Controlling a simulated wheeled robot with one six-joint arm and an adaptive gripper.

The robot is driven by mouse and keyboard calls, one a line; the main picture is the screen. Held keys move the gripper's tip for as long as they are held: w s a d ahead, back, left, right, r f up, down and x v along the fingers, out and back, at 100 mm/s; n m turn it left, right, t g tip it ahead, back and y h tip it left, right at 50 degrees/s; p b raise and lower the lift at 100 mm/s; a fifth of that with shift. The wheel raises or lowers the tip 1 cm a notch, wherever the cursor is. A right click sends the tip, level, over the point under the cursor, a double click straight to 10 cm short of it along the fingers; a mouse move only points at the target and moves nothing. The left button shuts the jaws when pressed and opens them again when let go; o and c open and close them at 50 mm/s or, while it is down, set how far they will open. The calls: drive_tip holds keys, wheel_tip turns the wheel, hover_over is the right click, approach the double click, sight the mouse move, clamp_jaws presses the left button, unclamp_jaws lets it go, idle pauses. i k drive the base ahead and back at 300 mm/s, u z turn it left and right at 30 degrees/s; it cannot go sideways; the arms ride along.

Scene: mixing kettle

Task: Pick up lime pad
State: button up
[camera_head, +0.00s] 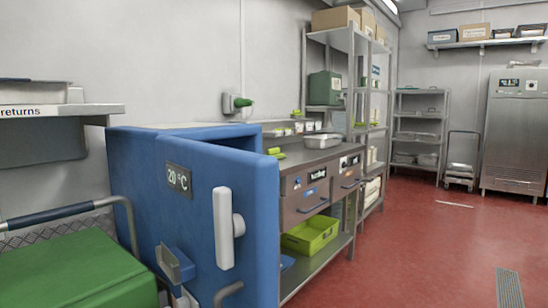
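Small lime-green pieces (274,151) lie on the steel counter (295,160), just behind the top edge of the open blue door. Another small lime-green piece (296,113) shows higher up, by the containers on the ledge behind the counter. They are too small to tell which one is the lime pad. My gripper is not in view.
The blue cabinet's thick door (222,215), marked 20 °C, stands in front of the counter's left part. A green-lidded cart (75,275) is at the lower left. A lime bin (310,235) sits on the lower shelf. The red floor (420,250) on the right is mostly clear.

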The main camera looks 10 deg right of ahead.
sight(274, 152)
drive_tip(key=z, duration=0.5)
drive_tip(key=i, duration=1.4)
drive_tip(key=u, duration=0.1)
